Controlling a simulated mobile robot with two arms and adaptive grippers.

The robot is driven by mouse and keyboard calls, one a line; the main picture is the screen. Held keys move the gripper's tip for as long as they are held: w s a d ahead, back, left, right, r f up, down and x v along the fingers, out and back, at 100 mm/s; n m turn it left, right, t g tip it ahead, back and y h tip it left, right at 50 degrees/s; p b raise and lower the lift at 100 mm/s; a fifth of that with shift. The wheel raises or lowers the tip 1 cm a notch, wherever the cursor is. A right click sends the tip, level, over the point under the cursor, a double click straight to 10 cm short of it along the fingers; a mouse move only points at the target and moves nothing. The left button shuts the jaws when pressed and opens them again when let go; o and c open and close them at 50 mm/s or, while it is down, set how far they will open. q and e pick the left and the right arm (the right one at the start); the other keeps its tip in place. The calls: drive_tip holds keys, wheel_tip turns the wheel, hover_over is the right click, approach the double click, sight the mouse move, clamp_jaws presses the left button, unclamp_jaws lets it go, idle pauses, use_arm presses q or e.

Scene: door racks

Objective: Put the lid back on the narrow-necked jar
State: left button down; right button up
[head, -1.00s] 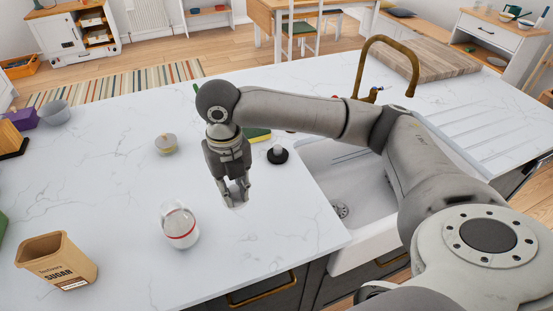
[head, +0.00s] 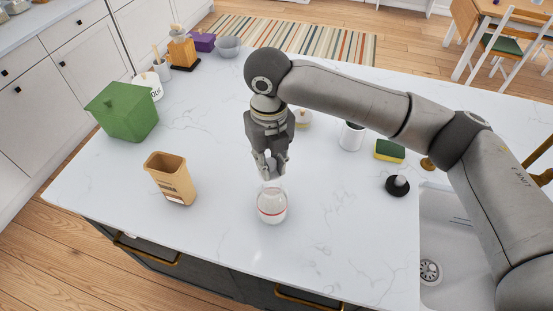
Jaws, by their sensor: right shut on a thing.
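The jar (head: 272,207) is a rounded clear glass vessel with a red band and pale contents. It stands upright on the white marble counter. My right gripper (head: 270,170) points down just above and behind the jar's top in the head view. It is shut on a small pale thing that looks like the lid, mostly hidden between the fingers. I cannot tell whether the lid touches the jar's neck. My left gripper is out of view.
A sugar box (head: 171,178) stands left of the jar, with a green box (head: 122,112) beyond. A small lidded pot (head: 303,118), white cup (head: 351,136), sponge (head: 389,150) and black-based item (head: 398,186) lie behind and right. The counter front is clear; the sink (head: 445,235) is at right.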

sight(272, 172)
wheel_tip(272, 172, down, 4)
drive_tip(key=b, duration=0.3)
drive_tip(key=shift+w+d+r, duration=0.1)
drive_tip(key=shift+d+r, duration=0.05)
drive_tip(key=shift+r, duration=0.05)
drive_tip(key=shift+f+b, duration=0.35)
drive_tip(key=shift+f, duration=0.65)
drive_tip(key=shift+r+p, duration=0.1)
drive_tip(key=shift+p, duration=0.75)
drive_tip(key=shift+f+p, duration=0.2)
drive_tip(key=shift+p, duration=0.1)
idle(1.0)
drive_tip(key=shift+p, duration=0.4)
idle(0.3)
idle(0.4)
drive_tip(key=o, duration=1.4)
